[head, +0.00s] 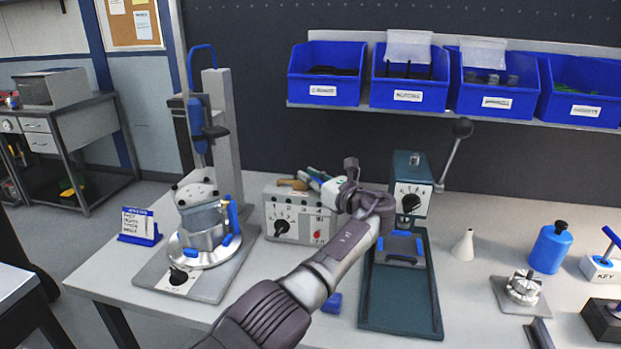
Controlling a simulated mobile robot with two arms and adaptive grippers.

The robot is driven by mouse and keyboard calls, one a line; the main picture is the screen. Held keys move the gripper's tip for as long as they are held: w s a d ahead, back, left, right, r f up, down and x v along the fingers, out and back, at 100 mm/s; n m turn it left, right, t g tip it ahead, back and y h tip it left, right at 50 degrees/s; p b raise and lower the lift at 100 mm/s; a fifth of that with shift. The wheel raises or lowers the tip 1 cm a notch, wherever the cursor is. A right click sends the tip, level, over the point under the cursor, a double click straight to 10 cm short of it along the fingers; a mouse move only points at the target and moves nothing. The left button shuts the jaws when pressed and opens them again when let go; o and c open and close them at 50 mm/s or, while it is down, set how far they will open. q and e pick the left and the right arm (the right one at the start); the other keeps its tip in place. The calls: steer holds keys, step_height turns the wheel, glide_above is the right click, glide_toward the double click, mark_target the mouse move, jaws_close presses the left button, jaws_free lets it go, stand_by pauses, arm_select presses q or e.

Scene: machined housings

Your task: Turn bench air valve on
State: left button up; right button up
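No part in the head view is readably labelled as the bench air valve. A grey control box (292,222) stands at mid bench, with a black dial (282,226) and a small red knob on its front. A round fixture (203,235) at the left has another black knob (178,276) on its base plate. My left gripper (338,184) is just above and in front of the box's right end, partly covering it. Its fingers are seen at an angle, so I cannot tell whether they are open or touching the box. My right gripper is out of view.
A dark green lever press (402,290) stands close right of my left arm. A white cone (463,246), a blue bottle (551,247) and a blue-handled KEY block (602,269) are farther right. Blue bins (411,86) sit on the shelf above.

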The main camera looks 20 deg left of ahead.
arm_select(q)
steer(key=o, duration=0.5)
steer(key=v, duration=1.2)
